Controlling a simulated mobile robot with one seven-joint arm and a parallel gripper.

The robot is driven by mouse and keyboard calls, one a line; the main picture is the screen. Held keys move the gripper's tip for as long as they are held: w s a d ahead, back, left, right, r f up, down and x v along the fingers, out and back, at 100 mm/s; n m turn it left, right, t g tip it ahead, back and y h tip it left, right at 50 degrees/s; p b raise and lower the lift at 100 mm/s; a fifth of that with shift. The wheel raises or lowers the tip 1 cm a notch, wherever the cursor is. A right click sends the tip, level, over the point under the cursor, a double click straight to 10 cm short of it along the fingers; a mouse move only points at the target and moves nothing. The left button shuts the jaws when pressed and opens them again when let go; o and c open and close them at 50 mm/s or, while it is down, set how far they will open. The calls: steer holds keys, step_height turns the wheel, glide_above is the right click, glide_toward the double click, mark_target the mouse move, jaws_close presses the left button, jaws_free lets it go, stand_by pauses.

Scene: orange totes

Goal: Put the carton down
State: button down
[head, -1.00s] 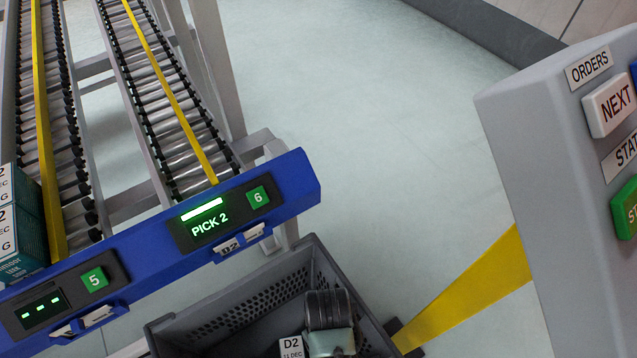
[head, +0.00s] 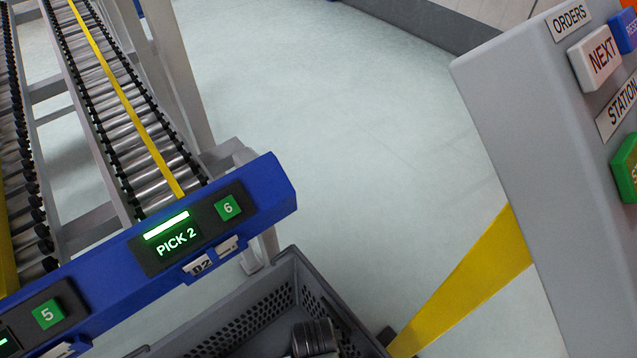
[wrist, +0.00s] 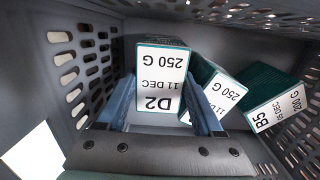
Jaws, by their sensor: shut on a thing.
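The carton (wrist: 160,88), dark green with a white label reading D2, 11 DEC, 250 G, is in the wrist view. My gripper (wrist: 163,100) is shut on it, with one blue-grey finger on each side. The held carton is inside the grey crate (wrist: 92,25); whether its base touches the floor is hidden. In the head view the crate (head: 258,310) shows at the bottom edge, with a dark part of my arm over it; the carton and finger tips are out of that view.
Beside the held carton, a similar green carton (wrist: 219,90) leans close on its right. A B5 carton (wrist: 275,102) lies further right. A blue rail with a lit PICK 2 display (head: 176,240) runs beside the crate. A grey button panel (head: 530,130) stands at right.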

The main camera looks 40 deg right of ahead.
steer(key=shift+f, duration=0.2)
steer(key=shift+c, duration=1.5)
jaws_free()
step_height(320, 180, up, 13)
steer(key=p, duration=0.5)
steer(key=shift+w+f, duration=0.15)
steer(key=shift+w, duration=0.1)
